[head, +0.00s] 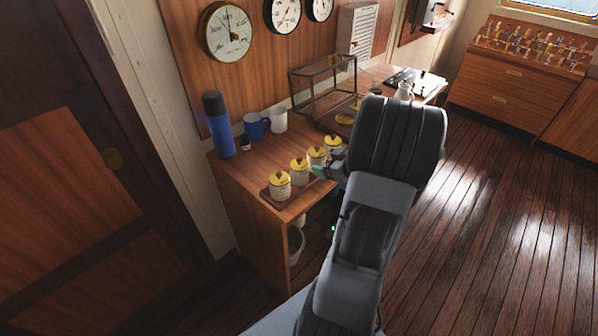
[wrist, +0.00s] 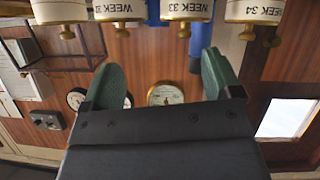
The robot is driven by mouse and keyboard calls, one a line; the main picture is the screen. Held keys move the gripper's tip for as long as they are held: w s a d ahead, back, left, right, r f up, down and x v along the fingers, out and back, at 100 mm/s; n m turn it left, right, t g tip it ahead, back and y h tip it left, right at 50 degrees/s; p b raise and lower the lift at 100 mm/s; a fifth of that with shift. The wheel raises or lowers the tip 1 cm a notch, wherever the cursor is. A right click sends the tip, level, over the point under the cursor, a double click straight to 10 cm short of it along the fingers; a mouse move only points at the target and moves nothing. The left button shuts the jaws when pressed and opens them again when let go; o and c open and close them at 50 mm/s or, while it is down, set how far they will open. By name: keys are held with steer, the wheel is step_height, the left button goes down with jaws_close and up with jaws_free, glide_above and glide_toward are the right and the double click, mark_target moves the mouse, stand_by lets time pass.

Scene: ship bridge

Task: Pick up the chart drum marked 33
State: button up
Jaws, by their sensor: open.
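Several cream chart drums with yellow knobbed lids stand in a row on a small tray at the desk's front edge. In the wrist view they hang upside down along the top edge, partly cut off. The drum marked WEEK 33 (wrist: 187,9) is between WEEK 32 (wrist: 120,9) and WEEK 34 (wrist: 256,10). By that order, drum 33 (head: 299,173) is second from the left in the head view. My gripper (wrist: 160,80) is open and empty, its green fingers apart from the drums. In the head view my gripper (head: 324,171) is just right of the row, partly hidden by my arm.
A blue flask (head: 219,125), a blue mug (head: 255,125) and a white cup (head: 279,120) stand behind the drums. A glass case (head: 322,85) stands farther right on the desk. Gauges (head: 227,31) hang on the wall. The wooden floor (head: 480,215) at right is clear.

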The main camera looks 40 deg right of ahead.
mark_target(300, 169)
steer(key=w+a+f+y, duration=0.2)
steer(key=f, duration=0.1)
steer(key=w+a+f, duration=0.1)
steer(key=f, duration=0.1)
steer(key=shift+w+y, duration=0.1)
steer(key=shift+y, duration=0.3)
steer(key=shift+p+x, duration=0.75)
steer(key=shift+x, duration=2.15)
steer(key=shift+w+d, duration=0.1)
steer(key=shift+d, duration=0.1)
steer(key=shift+r, duration=0.1)
steer(key=c, duration=0.8)
